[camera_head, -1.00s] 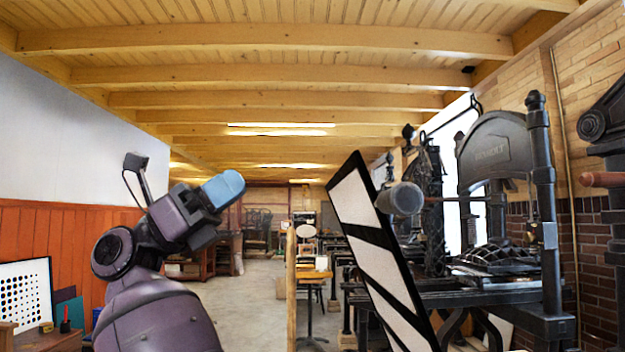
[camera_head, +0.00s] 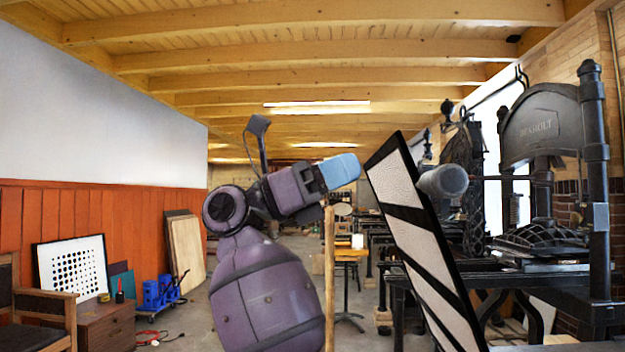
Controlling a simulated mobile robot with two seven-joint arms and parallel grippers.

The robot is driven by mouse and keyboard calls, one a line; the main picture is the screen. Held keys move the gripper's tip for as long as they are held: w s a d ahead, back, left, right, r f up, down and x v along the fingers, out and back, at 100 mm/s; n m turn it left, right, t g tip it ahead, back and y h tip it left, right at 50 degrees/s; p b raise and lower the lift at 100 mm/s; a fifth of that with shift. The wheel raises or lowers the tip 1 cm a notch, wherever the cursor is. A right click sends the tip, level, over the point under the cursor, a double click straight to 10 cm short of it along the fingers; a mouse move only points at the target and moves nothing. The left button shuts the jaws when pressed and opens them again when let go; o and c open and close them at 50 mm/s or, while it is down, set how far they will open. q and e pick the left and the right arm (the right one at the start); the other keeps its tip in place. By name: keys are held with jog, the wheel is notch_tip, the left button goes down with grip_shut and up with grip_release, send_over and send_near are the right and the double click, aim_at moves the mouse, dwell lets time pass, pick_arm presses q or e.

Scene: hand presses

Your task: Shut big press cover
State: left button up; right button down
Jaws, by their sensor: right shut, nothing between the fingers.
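The big press cover (camera_head: 425,245) is a black-framed panel with pale panes. It stands raised and tilted, its top leaning left. It belongs to the dark iron press (camera_head: 545,125) at the right, which has an arched top and thick posts. My right gripper (camera_head: 343,170), purple with blue fingertips, is shut and empty. Its tip is just left of the cover's upper edge; I cannot tell whether they touch. My left gripper is not in view.
A grey roller end (camera_head: 443,181) sits beside the cover's upper part. A wooden post (camera_head: 330,280) stands behind my arm. At the left are a dotted board (camera_head: 72,275), a wooden cabinet (camera_head: 105,325) and a blue trolley (camera_head: 160,292). Some floor shows between them.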

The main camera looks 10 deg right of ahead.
aim_at(393, 149)
jog(key=shift+x, duration=2.35)
